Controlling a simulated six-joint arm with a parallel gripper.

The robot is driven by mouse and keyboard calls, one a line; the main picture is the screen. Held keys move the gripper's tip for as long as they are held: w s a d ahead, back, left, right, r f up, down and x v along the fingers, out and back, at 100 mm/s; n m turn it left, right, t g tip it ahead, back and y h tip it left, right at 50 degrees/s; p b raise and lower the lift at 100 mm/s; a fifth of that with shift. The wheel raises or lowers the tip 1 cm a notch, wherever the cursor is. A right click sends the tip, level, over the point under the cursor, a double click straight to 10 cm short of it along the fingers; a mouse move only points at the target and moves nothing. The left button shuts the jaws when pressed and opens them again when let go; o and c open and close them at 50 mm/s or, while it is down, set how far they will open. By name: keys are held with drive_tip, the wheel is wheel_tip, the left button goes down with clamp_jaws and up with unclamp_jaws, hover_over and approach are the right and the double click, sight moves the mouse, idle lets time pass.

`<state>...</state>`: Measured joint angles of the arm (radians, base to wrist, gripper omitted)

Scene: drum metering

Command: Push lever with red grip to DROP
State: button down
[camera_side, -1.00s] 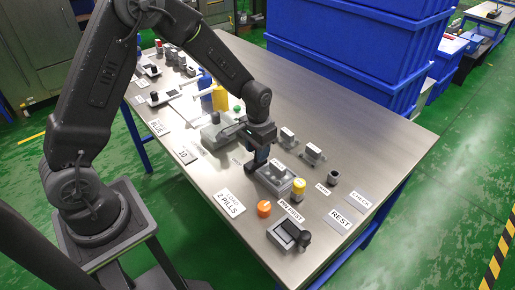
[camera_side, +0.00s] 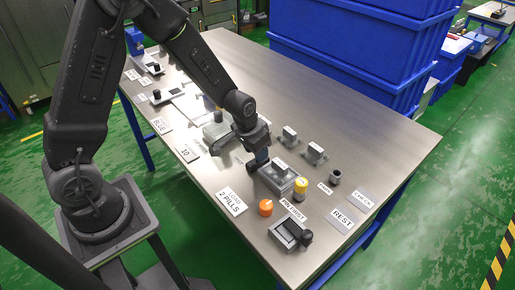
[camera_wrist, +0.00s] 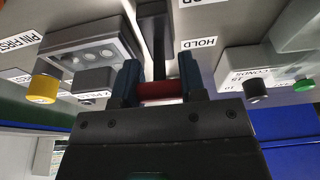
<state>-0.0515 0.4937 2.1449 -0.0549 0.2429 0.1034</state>
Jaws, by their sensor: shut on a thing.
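My gripper (camera_wrist: 158,88) is shut on the lever's red grip (camera_wrist: 160,88), with one blue finger on each side of it. The dark lever slot or bar (camera_wrist: 155,40) runs away from the grip in the wrist view. A HOLD label (camera_wrist: 197,43) lies to the right of that bar. Another label (camera_wrist: 190,3), cut off by the frame, is at the top edge, so I cannot read it fully. In the side view my gripper (camera_side: 260,163) is low over the table, left of the grey tray unit, and hides the red grip.
A grey tray unit (camera_wrist: 95,52) and a yellow knob (camera_wrist: 45,80) are left of my gripper. A box with a black knob (camera_wrist: 256,90) and a green button (camera_wrist: 304,85) are right. An orange knob (camera_side: 266,207) stands nearer the table's front.

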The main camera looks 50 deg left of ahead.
drive_tip(key=c, duration=0.7)
unclamp_jaws()
drive_tip(key=v, duration=1.3)
drive_tip(key=shift+r, duration=0.4)
